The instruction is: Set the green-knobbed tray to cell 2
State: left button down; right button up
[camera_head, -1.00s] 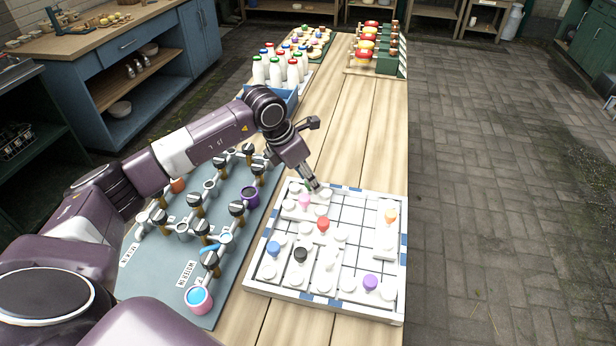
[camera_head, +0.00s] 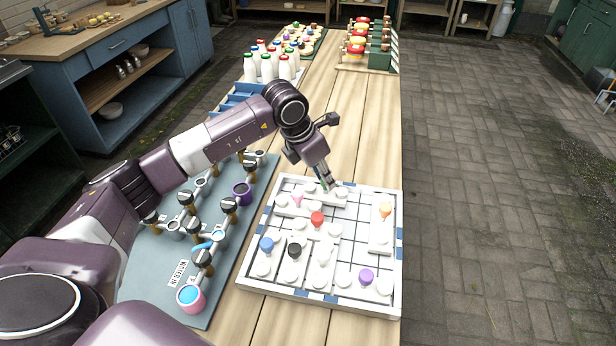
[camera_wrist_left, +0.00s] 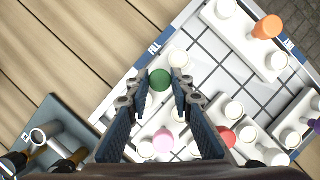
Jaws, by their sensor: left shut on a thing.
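The green-knobbed tray (camera_head: 327,199) is white and lies along the far side of the white gridded board (camera_head: 397,285). It carries white knobs on either side of its green knob (camera_wrist_left: 160,79). My left gripper (camera_head: 328,183) points down at this tray and is shut on the green knob; in the left wrist view the knob shows between the fingertips. The fingers hide most of the knob in the head view. I cannot read any cell number. My right gripper is not in view.
Trays with pink (camera_head: 297,199), red (camera_head: 317,218), blue (camera_head: 266,244), black (camera_head: 294,250), orange (camera_head: 385,209) and purple (camera_head: 366,276) knobs share the board. Bare grid cells lie between the red and orange knobs. A grey pipe panel (camera_head: 150,290) stands left; bottles (camera_head: 268,67) stand farther back.

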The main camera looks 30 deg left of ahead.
pick_arm(q)
jog(key=shift+d, duration=0.15)
jog(key=c, duration=1.7)
grip_release()
jog(key=shift+a+r, duration=0.2)
jog(key=shift+r, duration=0.05)
jog(key=v, duration=1.1)
jog(key=shift+s+r, duration=0.2)
